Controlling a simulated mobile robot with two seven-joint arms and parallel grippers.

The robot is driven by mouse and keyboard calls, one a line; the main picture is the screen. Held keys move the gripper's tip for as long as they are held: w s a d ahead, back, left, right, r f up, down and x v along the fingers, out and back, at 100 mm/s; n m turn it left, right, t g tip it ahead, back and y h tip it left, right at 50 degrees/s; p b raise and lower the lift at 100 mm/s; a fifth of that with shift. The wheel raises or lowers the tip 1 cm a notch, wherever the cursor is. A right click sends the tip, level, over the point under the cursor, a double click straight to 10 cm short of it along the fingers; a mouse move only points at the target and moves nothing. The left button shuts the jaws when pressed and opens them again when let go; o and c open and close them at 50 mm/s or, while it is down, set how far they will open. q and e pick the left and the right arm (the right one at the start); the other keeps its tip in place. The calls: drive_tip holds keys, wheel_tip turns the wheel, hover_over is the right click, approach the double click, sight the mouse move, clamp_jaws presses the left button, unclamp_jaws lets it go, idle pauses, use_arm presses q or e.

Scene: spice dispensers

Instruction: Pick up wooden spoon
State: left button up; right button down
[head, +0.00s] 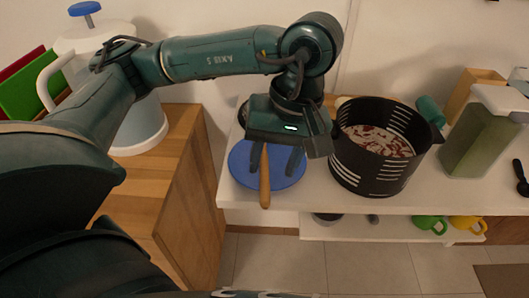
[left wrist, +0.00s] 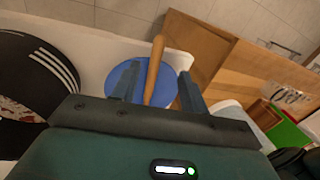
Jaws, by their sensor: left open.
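The wooden spoon (head: 265,182) lies across a blue plate (head: 239,169) on the white shelf, its handle pointing toward the shelf's front edge. In the left wrist view the spoon handle (left wrist: 154,68) runs between the two fingers over the blue plate (left wrist: 126,73); its other end is hidden by the gripper body. My left gripper (head: 278,165) is open above the plate, with its fingers pointing down on either side of the handle. It also shows in the left wrist view (left wrist: 158,92). I cannot tell whether the fingers touch the spoon. My right gripper is not in view.
A black slotted pot (head: 372,178) with food inside stands close to the right of the gripper. A green container (head: 480,140) is farther right. A wooden cabinet (head: 185,185) stands left of the shelf. Green and yellow mugs (head: 430,224) sit on the lower shelf.

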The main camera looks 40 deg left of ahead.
sight(266, 189)
use_arm(q)
drive_tip(key=f, duration=0.2)
drive_tip(key=a+f, duration=0.1)
drive_tip(key=f, duration=0.2)
drive_tip(key=f+b, duration=0.1)
drive_tip(key=f, duration=0.1)
drive_tip(key=shift+a+f, duration=0.15)
clamp_jaws()
idle(0.3)
